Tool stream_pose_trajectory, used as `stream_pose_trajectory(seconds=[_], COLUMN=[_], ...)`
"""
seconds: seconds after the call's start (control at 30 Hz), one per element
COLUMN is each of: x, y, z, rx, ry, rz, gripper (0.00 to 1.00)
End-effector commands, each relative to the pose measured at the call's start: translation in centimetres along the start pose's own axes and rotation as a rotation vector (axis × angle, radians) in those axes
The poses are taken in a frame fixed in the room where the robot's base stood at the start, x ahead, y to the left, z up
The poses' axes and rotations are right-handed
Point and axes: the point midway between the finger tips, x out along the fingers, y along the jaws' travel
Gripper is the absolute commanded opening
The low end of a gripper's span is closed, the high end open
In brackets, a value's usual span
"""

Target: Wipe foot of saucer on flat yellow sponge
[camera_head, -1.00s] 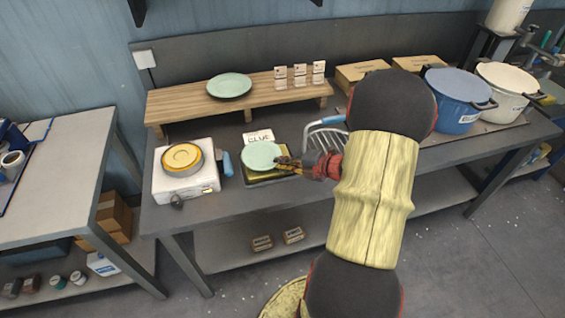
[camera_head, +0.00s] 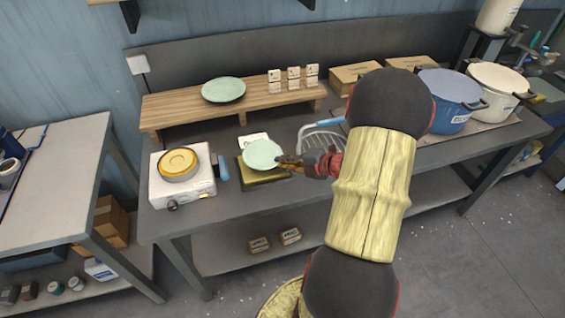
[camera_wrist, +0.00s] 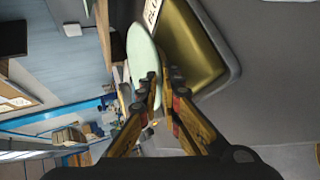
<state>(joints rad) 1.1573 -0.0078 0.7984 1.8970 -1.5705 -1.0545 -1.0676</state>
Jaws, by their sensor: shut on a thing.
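A pale green saucer (camera_head: 262,153) is in my gripper (camera_head: 284,161), which is shut on its right rim. In the wrist view the saucer (camera_wrist: 143,62) shows nearly edge-on between the fingertips (camera_wrist: 161,88). The flat yellow sponge (camera_head: 262,175) lies in a dark shallow tray on the bench, below the saucer. The sponge also shows in the wrist view (camera_wrist: 192,50), beside the saucer's face. The saucer appears to be just above the sponge; its foot is hidden, and I cannot tell whether they touch.
A white device with a round yellow top (camera_head: 179,163) stands left of the tray. A wire rack with a blue handle (camera_head: 325,133) is close behind my gripper. A wooden shelf (camera_head: 180,112) behind bears a green plate (camera_head: 223,90). Blue (camera_head: 450,95) and cream pots stand right.

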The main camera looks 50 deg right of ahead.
Motion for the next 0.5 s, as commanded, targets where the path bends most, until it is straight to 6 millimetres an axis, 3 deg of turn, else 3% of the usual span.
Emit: stream_pose_trajectory(seconds=[0.5], x=[-1.8], y=[3.7], z=[0.0], rx=[-0.001], ry=[0.000], rz=[0.001], gripper=[0.00])
